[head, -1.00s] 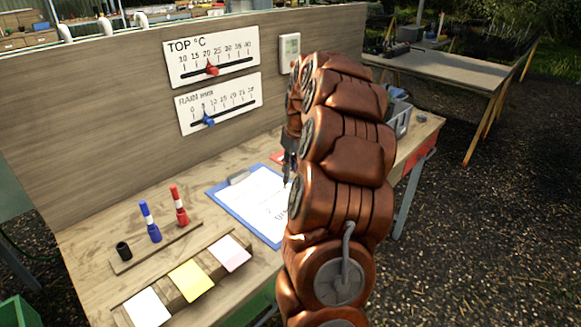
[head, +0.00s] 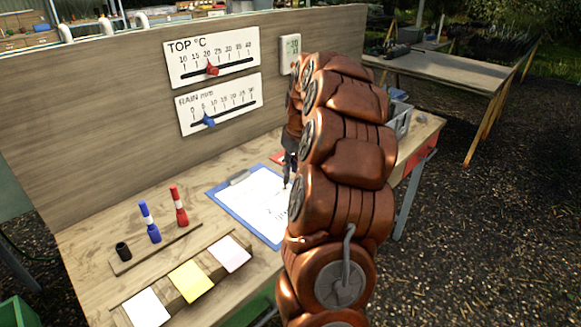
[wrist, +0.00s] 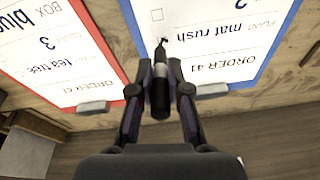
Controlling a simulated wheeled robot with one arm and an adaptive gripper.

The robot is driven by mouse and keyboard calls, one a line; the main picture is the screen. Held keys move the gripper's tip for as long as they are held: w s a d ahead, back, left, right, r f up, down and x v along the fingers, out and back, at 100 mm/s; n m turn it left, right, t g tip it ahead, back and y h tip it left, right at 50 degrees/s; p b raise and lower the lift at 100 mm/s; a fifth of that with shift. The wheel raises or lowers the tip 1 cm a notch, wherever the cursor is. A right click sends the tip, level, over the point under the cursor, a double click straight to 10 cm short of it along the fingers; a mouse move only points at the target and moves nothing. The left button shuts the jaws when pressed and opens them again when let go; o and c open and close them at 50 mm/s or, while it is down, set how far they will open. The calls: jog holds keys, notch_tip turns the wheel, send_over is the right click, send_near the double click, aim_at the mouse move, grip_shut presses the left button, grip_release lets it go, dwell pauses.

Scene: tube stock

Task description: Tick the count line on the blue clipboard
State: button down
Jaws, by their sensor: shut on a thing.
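The blue clipboard (head: 215,196) lies on the bench, its sheet partly hidden behind my arm. In the wrist view the blue clipboard (wrist: 128,22) reads "ORDER 41", "PLANT mat rush" and "3", upside down, with a small empty box near its left side. My gripper (wrist: 158,88) is shut on a black marker (wrist: 160,72), its tip pointing at the sheet below that box. I cannot tell whether the tip touches the paper. In the head view my gripper (head: 290,160) is over the clipboard's right part.
A red clipboard (wrist: 122,72) lies just left of the blue one in the wrist view. A rack (head: 155,250) holds a blue marker (head: 150,222), a red marker (head: 179,206) and a black cap (head: 123,251). Coloured note pads (head: 190,280) lie in front. A panel stands behind.

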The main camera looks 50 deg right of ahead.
jog(key=shift+w+v, duration=0.15)
jog(key=shift+v, duration=0.55)
jog(key=shift+w+v, duration=0.15)
jog(key=shift+v, duration=0.55)
jog(key=shift+r, duration=0.1)
